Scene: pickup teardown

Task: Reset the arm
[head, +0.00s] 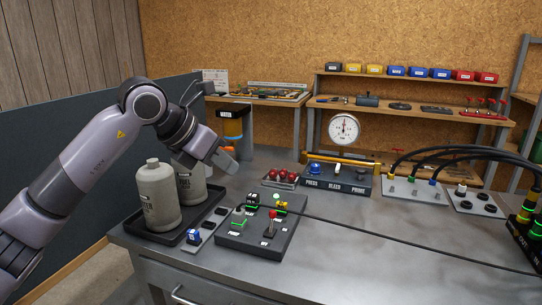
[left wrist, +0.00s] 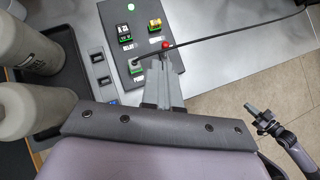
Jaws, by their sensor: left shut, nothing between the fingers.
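My left arm (head: 70,180) comes in from the left, bent at the elbow. Its gripper (head: 228,160) hangs in the air above the bench, beside and above two grey bottles (head: 158,195). The left gripper is shut and empty. In the left wrist view its fingers (left wrist: 161,68) are together over the dark control box, with the gap below them not clear. My right gripper (left wrist: 262,118) shows small at the right of the left wrist view, out over the floor. Whether its jaws are open cannot be told, and it is not in the head view.
The bottles stand in a black tray (head: 140,229). A dark control box (head: 252,242) with a red-knobbed lever and a cable lies on the bench below. A gauge (head: 344,129) stands behind a button panel (head: 325,181). The bench's front right (head: 370,275) is bare, apart from the cable crossing it.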

